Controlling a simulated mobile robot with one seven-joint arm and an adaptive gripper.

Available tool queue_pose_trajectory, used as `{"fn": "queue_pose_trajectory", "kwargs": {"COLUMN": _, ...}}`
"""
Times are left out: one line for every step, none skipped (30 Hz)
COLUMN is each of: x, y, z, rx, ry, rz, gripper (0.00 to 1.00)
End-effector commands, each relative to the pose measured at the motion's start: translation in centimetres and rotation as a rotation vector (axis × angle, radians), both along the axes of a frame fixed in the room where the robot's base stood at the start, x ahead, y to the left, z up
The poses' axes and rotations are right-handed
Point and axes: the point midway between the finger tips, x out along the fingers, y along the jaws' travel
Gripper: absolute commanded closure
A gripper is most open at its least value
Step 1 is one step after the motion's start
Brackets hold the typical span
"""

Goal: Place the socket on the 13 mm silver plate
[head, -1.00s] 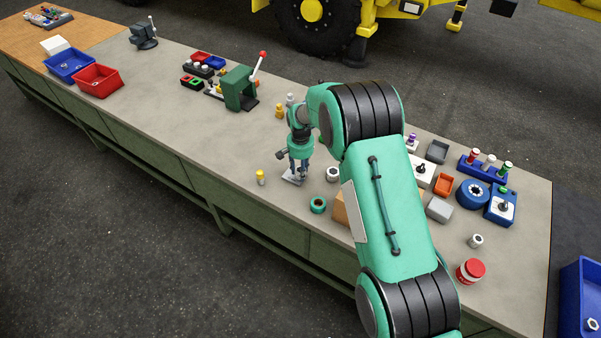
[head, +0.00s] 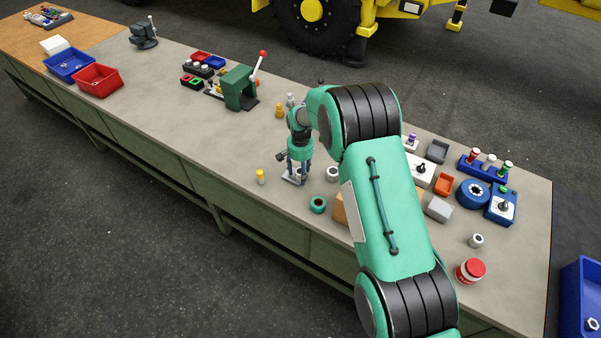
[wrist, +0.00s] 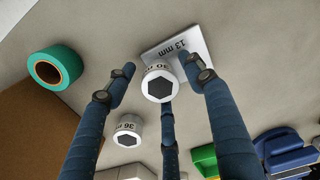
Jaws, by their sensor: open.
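The silver plate (wrist: 190,40) lies flat on the bench with its 13 mm label showing in the wrist view; it also shows under my gripper in the head view (head: 289,180). A white socket (wrist: 152,73) with a dark hexagonal opening stands upright at the plate's near corner, overlapping it in the picture. Its printed label is partly legible. My gripper (wrist: 157,70) is open, its fingers spread around this socket, with visible gaps on the left and right. The third finger is close to the socket; I cannot tell whether they touch. In the head view my gripper (head: 297,176) hides most of the socket.
Another white socket (wrist: 128,132), marked 36, stands nearby, with a green ring (wrist: 54,68) to its left. A brown box (wrist: 30,120) lies at the left. A yellow-topped piece (head: 260,177) stands left of the plate; bare bench lies beyond it.

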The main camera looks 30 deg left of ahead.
Motion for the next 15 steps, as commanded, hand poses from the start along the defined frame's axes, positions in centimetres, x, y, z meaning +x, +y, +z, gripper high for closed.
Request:
{"fn": "queue_pose_trajectory", "kwargs": {"x": 0.0, "y": 0.0, "z": 0.0, "rx": 0.0, "ry": 0.0, "rz": 0.0, "gripper": 0.47}}
{"fn": "queue_pose_trajectory", "kwargs": {"x": 0.0, "y": 0.0, "z": 0.1, "rx": 0.0, "ry": 0.0, "rz": 0.0, "gripper": 0.47}}
{"fn": "queue_pose_trajectory", "kwargs": {"x": 0.0, "y": 0.0, "z": 0.2, "rx": 0.0, "ry": 0.0, "rz": 0.0, "gripper": 0.47}}
{"fn": "queue_pose_trajectory", "kwargs": {"x": 0.0, "y": 0.0, "z": 0.2, "rx": 0.0, "ry": 0.0, "rz": 0.0, "gripper": 0.47}}
{"fn": "queue_pose_trajectory", "kwargs": {"x": 0.0, "y": 0.0, "z": 0.3, "rx": 0.0, "ry": 0.0, "rz": 0.0, "gripper": 0.47}}
{"fn": "queue_pose_trajectory", "kwargs": {"x": 0.0, "y": 0.0, "z": 0.5, "rx": 0.0, "ry": 0.0, "rz": 0.0, "gripper": 0.47}}
{"fn": "queue_pose_trajectory", "kwargs": {"x": 0.0, "y": 0.0, "z": 0.7, "rx": 0.0, "ry": -0.001, "rz": 0.0, "gripper": 0.47}}
{"fn": "queue_pose_trajectory", "kwargs": {"x": 0.0, "y": 0.0, "z": 0.9, "rx": 0.0, "ry": -0.001, "rz": 0.0, "gripper": 0.47}}
{"fn": "queue_pose_trajectory", "kwargs": {"x": 0.0, "y": 0.0, "z": 1.1, "rx": 0.0, "ry": -0.001, "rz": 0.0, "gripper": 0.47}}
{"fn": "queue_pose_trajectory", "kwargs": {"x": 0.0, "y": 0.0, "z": 1.4, "rx": 0.0, "ry": 0.0, "rz": 0.0, "gripper": 0.47}}
{"fn": "queue_pose_trajectory", "kwargs": {"x": 0.0, "y": 0.0, "z": 1.6, "rx": 0.0, "ry": 0.0, "rz": 0.0, "gripper": 0.47}}
{"fn": "queue_pose_trajectory", "kwargs": {"x": 0.0, "y": 0.0, "z": 2.1, "rx": 0.0, "ry": 0.0, "rz": 0.0, "gripper": 0.47}}
{"fn": "queue_pose_trajectory", "kwargs": {"x": 0.0, "y": 0.0, "z": 2.4, "rx": 0.0, "ry": -0.001, "rz": 0.0, "gripper": 0.47}}
{"fn": "queue_pose_trajectory", "kwargs": {"x": 0.0, "y": 0.0, "z": 2.8, "rx": 0.001, "ry": -0.001, "rz": 0.0, "gripper": 0.47}}
{"fn": "queue_pose_trajectory", "kwargs": {"x": 0.0, "y": 0.0, "z": 3.3, "rx": 0.001, "ry": -0.002, "rz": 0.0, "gripper": 0.47}}
